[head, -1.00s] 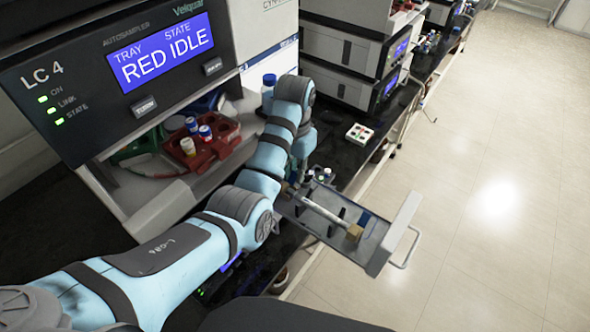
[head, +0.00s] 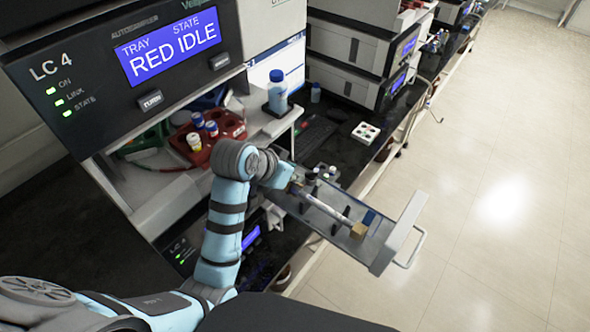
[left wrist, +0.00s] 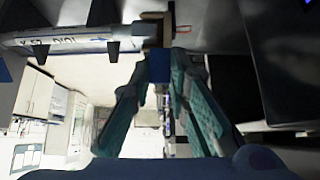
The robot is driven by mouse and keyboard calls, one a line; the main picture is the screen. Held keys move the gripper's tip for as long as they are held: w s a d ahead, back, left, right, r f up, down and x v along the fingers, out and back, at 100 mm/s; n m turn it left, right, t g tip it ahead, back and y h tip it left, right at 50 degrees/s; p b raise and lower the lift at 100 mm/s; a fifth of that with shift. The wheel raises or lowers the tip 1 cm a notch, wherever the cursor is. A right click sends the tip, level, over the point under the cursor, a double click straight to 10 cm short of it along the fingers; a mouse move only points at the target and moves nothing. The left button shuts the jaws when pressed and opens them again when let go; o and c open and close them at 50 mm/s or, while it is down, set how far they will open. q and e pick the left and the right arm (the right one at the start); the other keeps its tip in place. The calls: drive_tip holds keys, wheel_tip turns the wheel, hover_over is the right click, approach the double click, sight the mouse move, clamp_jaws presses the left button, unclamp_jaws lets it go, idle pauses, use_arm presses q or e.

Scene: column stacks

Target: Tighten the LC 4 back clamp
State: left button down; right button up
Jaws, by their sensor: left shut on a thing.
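The open column drawer (head: 397,240) of LC 4 (head: 50,68) sticks out to the right below the instrument. A pale labelled column (head: 326,208) lies in it, also in the left wrist view (left wrist: 60,43). A brass block (head: 358,230) holds its front end, with a blue lever (head: 369,217) beside it. My left gripper (head: 284,180) is at the back end, mostly hidden by my wrist. In the left wrist view its fingers (left wrist: 162,72) are shut on the blue lever of the back clamp (left wrist: 160,64), beside a brass block (left wrist: 153,30). My right gripper is not in view.
A red tray (head: 230,126) with capped vials sits in the autosampler opening. A blue-capped bottle (head: 278,95) stands on a ledge behind the arm. A white rack (head: 366,132) lies on the dark bench. The floor to the right is clear.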

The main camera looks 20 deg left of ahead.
sight(292, 182)
use_arm(q)
drive_tip(key=shift+s+a+f+t+h+b, duration=0.25)
drive_tip(key=shift+s+t+b, duration=0.2)
drive_tip(key=shift+t, duration=0.45)
drive_tip(key=s+t+h+b, duration=0.1)
drive_tip(key=t+b, duration=0.1)
drive_tip(key=b, duration=0.2)
drive_tip(key=s+f+t+h+b, duration=0.1)
drive_tip(key=t+b, duration=0.1)
drive_tip(key=b, duration=0.2)
drive_tip(key=a+f+t+h+b, duration=0.1)
drive_tip(key=t+b, duration=0.2)
drive_tip(key=b, duration=0.1)
drive_tip(key=shift+s+f, duration=0.2)
drive_tip(key=shift+s, duration=0.2)
drive_tip(key=shift+s+r+t+b, duration=0.1)
drive_tip(key=shift+t+b, duration=0.2)
drive_tip(key=shift+b, duration=0.55)
drive_tip(key=c, duration=1.5)
unclamp_jaws()
drive_tip(key=shift+r, duration=0.15)
drive_tip(key=v, duration=0.7)
drive_tip(key=shift+s+a, duration=0.15)
drive_tip(key=shift+s, duration=0.1)
